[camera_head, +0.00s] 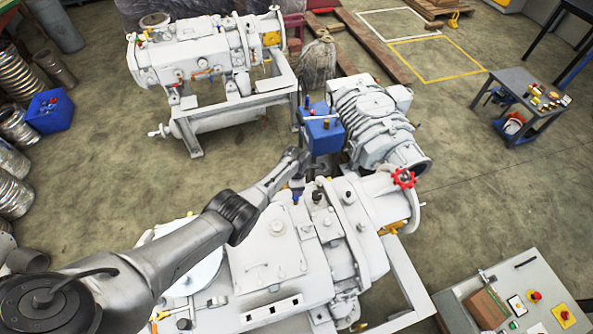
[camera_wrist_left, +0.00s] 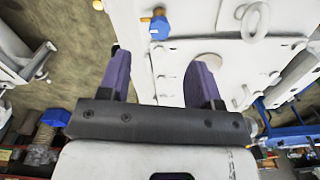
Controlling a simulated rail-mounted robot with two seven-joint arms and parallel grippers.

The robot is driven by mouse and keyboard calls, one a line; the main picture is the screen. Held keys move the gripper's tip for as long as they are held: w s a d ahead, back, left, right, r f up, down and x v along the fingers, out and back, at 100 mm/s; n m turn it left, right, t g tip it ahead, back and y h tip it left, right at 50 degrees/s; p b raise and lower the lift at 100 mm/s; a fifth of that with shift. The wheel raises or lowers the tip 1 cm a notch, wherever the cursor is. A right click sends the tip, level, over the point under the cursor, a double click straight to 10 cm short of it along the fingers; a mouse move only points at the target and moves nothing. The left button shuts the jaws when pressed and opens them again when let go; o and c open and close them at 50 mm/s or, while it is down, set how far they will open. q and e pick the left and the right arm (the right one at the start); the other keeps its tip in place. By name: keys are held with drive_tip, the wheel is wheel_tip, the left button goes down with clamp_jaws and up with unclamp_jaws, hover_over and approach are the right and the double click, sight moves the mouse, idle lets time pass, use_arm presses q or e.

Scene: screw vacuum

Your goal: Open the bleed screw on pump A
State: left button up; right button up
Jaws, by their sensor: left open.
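A large white pump (camera_head: 275,250) fills the lower middle of the head view. My left arm reaches over it from the left. My left gripper (camera_head: 297,184) is near the pump's upper edge, small and partly hidden by its own wrist. I cannot tell which part is the bleed screw, and no pump label is readable. My right gripper is not seen.
A red handwheel (camera_head: 403,178) and a grey ribbed unit (camera_head: 373,120) rise beside the pump, with a blue box (camera_head: 323,135). Another white pump (camera_head: 200,60) stands behind. A control panel (camera_head: 525,300) is at lower right. An eye ring (camera_wrist_left: 252,20) protrudes in the wrist view.

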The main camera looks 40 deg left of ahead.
use_arm(q)
drive_tip(key=shift+r+p, duration=0.75)
drive_tip(key=shift+r, duration=2.15)
